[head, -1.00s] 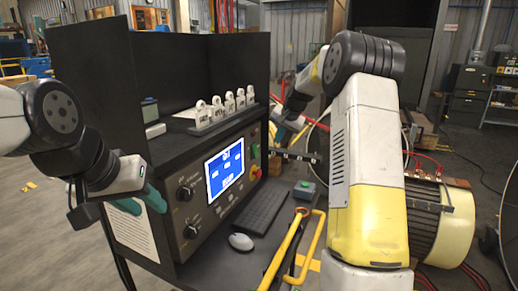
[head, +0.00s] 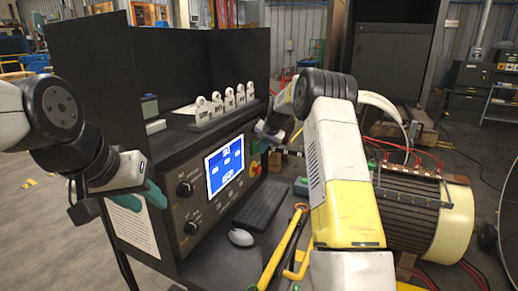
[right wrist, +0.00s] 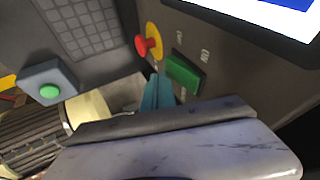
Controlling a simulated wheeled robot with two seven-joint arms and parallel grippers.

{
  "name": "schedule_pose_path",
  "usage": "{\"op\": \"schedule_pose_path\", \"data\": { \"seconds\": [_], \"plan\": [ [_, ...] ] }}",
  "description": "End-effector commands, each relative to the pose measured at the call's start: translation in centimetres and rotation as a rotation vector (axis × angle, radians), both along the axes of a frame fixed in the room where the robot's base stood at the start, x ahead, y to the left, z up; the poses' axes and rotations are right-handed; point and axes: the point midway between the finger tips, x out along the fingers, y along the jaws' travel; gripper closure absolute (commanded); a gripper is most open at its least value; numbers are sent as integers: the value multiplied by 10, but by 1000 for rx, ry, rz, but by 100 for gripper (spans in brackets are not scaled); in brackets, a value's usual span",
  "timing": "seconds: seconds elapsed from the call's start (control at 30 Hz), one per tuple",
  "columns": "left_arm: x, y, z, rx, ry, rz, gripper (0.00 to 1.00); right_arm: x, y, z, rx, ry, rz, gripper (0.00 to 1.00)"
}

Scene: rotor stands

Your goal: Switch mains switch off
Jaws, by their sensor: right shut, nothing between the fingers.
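The black control panel (head: 222,205) carries a green switch (head: 256,148) and a red and yellow knob (head: 255,168) on its right side. In the right wrist view the green rectangular switch (right wrist: 183,73) is at the centre, with the red and yellow knob (right wrist: 150,42) beside it.
A lit screen (head: 224,166) and two black knobs are on the panel. A keyboard (head: 262,204) and mouse (head: 240,237) lie on the desk. A motor (head: 410,210) with red cables is at right.

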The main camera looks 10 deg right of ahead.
Motion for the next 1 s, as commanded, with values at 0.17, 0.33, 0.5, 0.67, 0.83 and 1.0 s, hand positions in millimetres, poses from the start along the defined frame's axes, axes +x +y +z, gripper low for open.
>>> {"op": "schedule_pose_path", "data": {
  "seconds": [0.17, 0.33, 0.5, 0.67, 0.83, 1.0],
  "plan": [
    [0, 0, 0, 0, 0, 0, 64, 0, 0, 0, -1, 1, 0, 100],
    [0, 0, 0, 0, 0, 0, 64, 0, -1, -1, 7, -4, -1, 100],
    [0, 0, 0, 0, 0, 0, 64, -1, -2, -2, 41, -26, -2, 100],
    [0, 0, 0, 0, 0, 0, 64, -1, -1, -3, 57, -38, -1, 100],
    [0, 0, 0, 0, 0, 0, 64, -1, -1, -4, 82, -53, -2, 100],
    [0, 0, 0, 0, 0, 0, 64, -1, -2, -7, 124, -82, -3, 100]
  ]
}}
